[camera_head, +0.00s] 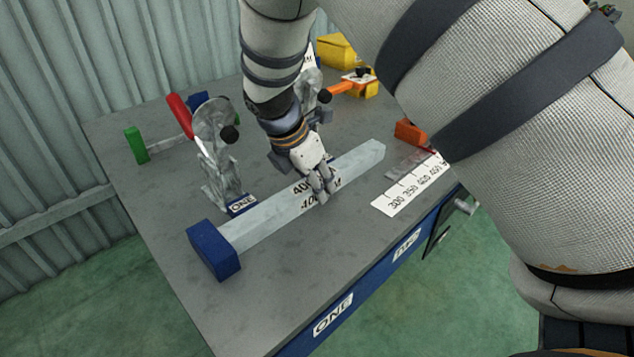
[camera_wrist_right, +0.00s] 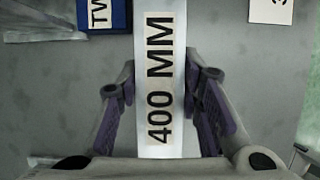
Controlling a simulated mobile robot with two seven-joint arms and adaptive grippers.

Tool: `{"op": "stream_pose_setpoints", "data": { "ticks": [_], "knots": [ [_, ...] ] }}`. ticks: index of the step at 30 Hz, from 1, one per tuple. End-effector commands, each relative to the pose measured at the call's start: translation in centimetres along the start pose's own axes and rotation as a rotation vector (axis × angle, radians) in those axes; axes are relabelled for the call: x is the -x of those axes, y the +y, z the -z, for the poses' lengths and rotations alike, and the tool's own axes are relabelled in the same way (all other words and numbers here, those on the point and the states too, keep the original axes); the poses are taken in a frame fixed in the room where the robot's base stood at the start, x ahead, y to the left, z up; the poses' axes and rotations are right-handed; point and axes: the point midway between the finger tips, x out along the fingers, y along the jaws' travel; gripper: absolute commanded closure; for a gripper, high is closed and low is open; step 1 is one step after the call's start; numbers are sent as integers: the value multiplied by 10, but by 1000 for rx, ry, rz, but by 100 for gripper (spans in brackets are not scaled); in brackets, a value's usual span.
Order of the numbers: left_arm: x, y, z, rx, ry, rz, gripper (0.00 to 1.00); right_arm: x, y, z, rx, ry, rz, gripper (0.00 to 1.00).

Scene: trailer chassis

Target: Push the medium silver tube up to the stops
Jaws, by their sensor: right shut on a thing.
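The silver tube (camera_head: 270,217) lies on the grey table, running from lower left to upper right. Its "400 MM" label shows in the right wrist view (camera_wrist_right: 160,92). Its lower-left end meets a large blue stop block (camera_head: 213,250); I cannot tell whether a small gap remains. A smaller blue block marked ONE (camera_head: 242,204) sits along its far side. My right gripper (camera_head: 320,186) is shut on the tube around its middle, with the fingers on both sides of it in the wrist view (camera_wrist_right: 162,105). My left gripper is not in view.
A toggle clamp (camera_head: 216,160) with a red handle (camera_head: 180,116) stands behind the tube. An orange-handled clamp (camera_head: 350,86) and yellow blocks (camera_head: 338,50) are farther back. A green block (camera_head: 136,145) is at left.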

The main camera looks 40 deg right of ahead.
Motion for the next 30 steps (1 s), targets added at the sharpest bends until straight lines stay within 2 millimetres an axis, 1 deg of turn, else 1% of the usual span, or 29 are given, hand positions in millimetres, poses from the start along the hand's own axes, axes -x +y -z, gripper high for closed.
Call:
{"op": "stream_pose_setpoints", "data": {
  "ticks": [2,3,5,13,16,17,20,21,24,27,30],
  "knots": [
    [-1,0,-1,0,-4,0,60,-1,4,4,-2,7,-5,100],
    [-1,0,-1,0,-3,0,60,0,3,4,-2,7,-6,58],
    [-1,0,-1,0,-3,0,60,0,3,3,-2,6,-5,44],
    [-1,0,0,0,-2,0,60,0,2,1,-2,3,-2,44],
    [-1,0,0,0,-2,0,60,7,2,1,-2,2,-3,44],
    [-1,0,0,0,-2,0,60,12,3,1,-1,2,-5,44],
    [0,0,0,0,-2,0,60,37,3,1,-1,2,-8,44],
    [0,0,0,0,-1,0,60,49,3,1,-1,2,-9,44],
    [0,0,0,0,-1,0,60,76,3,1,-2,3,-8,44],
    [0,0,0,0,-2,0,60,98,3,1,-2,3,-7,44],
    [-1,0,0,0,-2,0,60,113,3,2,-2,4,-6,44]
  ]
}}
